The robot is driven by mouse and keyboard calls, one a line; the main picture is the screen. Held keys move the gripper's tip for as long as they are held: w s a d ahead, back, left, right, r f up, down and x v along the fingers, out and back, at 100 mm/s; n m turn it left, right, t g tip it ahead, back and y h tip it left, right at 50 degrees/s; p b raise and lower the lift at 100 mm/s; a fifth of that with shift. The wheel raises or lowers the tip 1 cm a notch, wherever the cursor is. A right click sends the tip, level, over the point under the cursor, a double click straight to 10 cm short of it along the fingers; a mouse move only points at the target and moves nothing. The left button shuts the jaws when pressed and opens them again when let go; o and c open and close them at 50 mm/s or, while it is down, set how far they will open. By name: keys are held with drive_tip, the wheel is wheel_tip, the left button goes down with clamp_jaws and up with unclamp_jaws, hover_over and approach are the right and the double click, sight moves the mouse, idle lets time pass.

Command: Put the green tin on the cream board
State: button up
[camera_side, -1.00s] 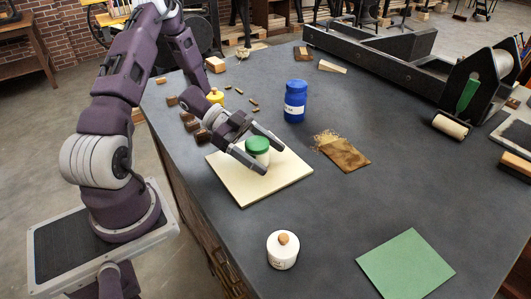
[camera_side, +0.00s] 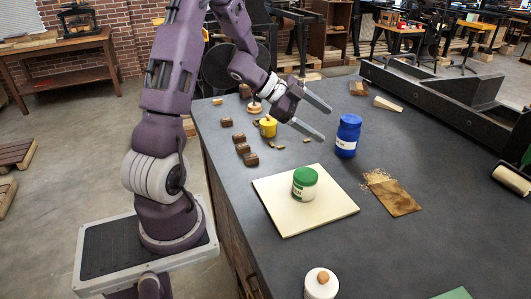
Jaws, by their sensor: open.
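The green tin (camera_side: 304,184), with a green lid and a pale labelled body, stands upright on the cream board (camera_side: 330,208). The board lies flat on the dark worktop. My gripper (camera_side: 326,122) is open and empty, raised above and behind the tin, clear of it. Its two fingers point right, towards the blue jar.
A blue jar (camera_side: 348,135) stands right of my gripper, and a yellow pot (camera_side: 268,126) stands left of it. Several brown blocks (camera_side: 243,148) lie along the left edge. A brown cloth (camera_side: 393,196) lies right of the board. A white jar (camera_side: 321,284) stands in front.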

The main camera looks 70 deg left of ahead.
wheel_tip(320, 180, up, 12)
drive_tip(key=d+r+n+t+y, duration=0.1)
drive_tip(key=d+n+t+y, duration=0.1)
drive_tip(key=n+y, duration=0.45)
drive_tip(key=s+d+f+n+g, duration=0.1)
drive_tip(key=s+d+g, duration=0.1)
drive_tip(key=s+d, duration=0.3)
drive_tip(key=s+d+f+n+g+h, duration=0.1)
drive_tip(key=s+d, duration=0.5)
drive_tip(key=s, duration=0.6)
drive_tip(key=s+d+f+n+g, duration=0.1)
drive_tip(key=s+d+n+g, duration=0.1)
drive_tip(key=s+d, duration=0.3)
drive_tip(key=s+g, duration=0.1)
drive_tip(key=s, duration=0.2)
drive_tip(key=shift+s+d+f, duration=0.2)
drive_tip(key=shift+s+d, duration=0.05)
drive_tip(key=shift+s, duration=0.05)
